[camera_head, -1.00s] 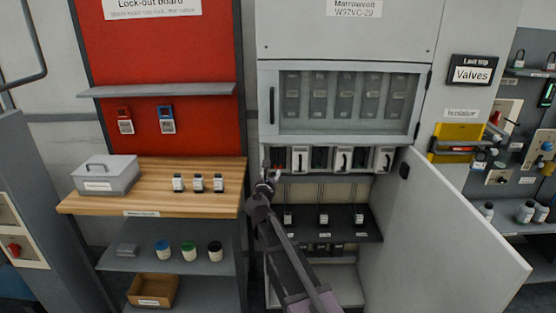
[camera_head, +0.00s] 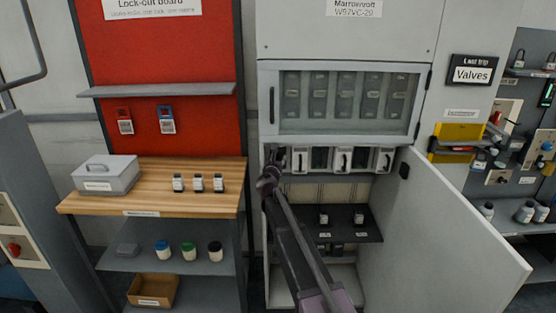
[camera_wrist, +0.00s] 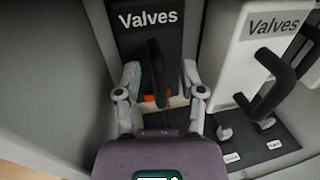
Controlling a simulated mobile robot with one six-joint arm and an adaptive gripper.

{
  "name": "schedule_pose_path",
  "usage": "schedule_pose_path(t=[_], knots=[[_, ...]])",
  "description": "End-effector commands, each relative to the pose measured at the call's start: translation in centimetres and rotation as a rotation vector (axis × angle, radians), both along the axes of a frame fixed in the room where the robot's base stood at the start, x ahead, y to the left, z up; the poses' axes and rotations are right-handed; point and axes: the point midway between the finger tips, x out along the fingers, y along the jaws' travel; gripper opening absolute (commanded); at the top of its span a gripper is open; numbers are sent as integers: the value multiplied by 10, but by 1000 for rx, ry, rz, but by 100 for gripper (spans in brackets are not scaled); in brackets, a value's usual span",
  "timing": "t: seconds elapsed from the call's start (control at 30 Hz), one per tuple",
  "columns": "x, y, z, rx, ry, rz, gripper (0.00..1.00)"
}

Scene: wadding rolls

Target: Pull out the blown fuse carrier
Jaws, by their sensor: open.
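My gripper (camera_wrist: 160,85) is open in the wrist view, its two fingers on either side of the black handle (camera_wrist: 155,62) of a dark fuse carrier (camera_wrist: 128,42) labelled Valves. No firm grip shows. A patch of orange-red shows low behind the handle. To the right is a white carrier (camera_wrist: 238,50), also labelled Valves, with its own black handle (camera_wrist: 270,82). In the head view my gripper (camera_head: 271,168) is at the left end of the carrier row and largely hides the carrier there. Other white carriers (camera_head: 384,160) show to its right.
The open cabinet door (camera_head: 455,225) stands out at the right. Small fuses (camera_head: 324,219) sit on a dark shelf (camera_head: 370,232) below the row. A wooden counter (camera_head: 150,192) at left holds a grey box (camera_head: 106,176). A board reads Last trip Valves (camera_head: 473,72).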

Motion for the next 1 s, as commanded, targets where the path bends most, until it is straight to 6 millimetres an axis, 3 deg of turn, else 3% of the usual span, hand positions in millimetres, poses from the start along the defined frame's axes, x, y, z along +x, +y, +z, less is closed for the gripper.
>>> schedule_pose_path(t=[0.23, 0.27, 0.4, 0.43, 0.67, 1.0], knots=[[0, 0, 0, 0, 0, 0, 51], [0, 0, 0, 0, 0, 0, 45], [0, 0, 0, 0, 0, 0, 4], [0, 0, 0, 0, 0, 0, 0], [-1, 0, 0, 0, 0, 0, 0], [-40, 0, 0, 0, 0, 2, 0]])
